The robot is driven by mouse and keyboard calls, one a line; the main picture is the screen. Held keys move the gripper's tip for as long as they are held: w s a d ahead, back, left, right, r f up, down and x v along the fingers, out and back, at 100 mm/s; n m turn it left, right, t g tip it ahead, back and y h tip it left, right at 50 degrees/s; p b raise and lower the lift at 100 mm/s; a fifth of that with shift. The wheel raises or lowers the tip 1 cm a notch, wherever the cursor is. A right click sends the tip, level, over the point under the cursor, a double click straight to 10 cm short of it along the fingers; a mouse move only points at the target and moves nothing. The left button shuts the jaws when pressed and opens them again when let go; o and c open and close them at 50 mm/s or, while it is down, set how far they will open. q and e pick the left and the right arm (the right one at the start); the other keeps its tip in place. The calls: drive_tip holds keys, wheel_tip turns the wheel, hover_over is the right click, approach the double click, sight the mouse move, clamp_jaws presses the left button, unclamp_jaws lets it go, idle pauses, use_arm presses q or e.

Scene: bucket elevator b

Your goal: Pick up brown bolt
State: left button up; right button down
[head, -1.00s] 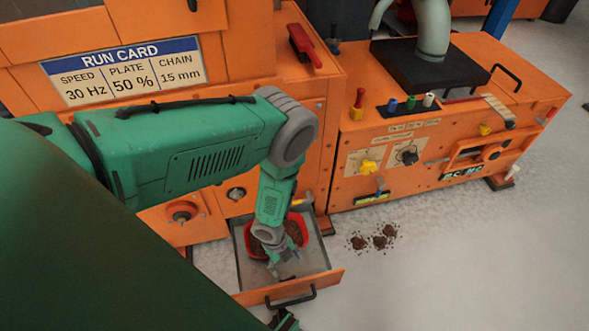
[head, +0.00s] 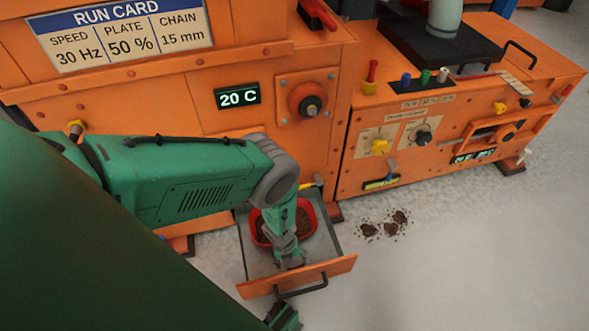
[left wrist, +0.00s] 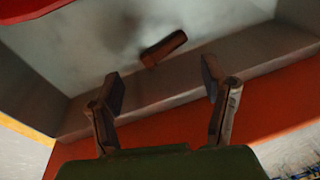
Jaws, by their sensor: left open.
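The brown bolt (left wrist: 163,48) lies on the grey floor of the open drawer in the left wrist view, near the drawer's front wall. It is a short dark-brown piece set at a slant. My left gripper (left wrist: 162,92) is open and empty, its two fingers apart, with the bolt beyond and between the fingertips. They do not appear to touch it. In the head view my left gripper (head: 291,262) points down into the drawer, close to its front, and hides the bolt there.
The drawer (head: 256,262) has an orange front panel with a black handle (head: 300,287). A red tray (head: 308,221) of brown material sits at its back, beside my left wrist. Orange machine panels stand behind. Brown spill piles (head: 385,226) lie on the floor at right.

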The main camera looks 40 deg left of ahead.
sight(294, 268)
use_arm(q)
drive_tip(key=f+b, duration=0.2)
drive_tip(key=f, duration=0.1)
drive_tip(key=f+b, duration=0.1)
drive_tip(key=shift+d+f, duration=0.25)
drive_tip(key=shift+d, duration=0.05)
drive_tip(key=shift+d+f+b, duration=0.1)
drive_tip(key=shift+f+b, duration=0.2)
drive_tip(key=shift+b, duration=0.2)
drive_tip(key=shift+c, duration=1.3)
drive_tip(key=c, duration=0.7)
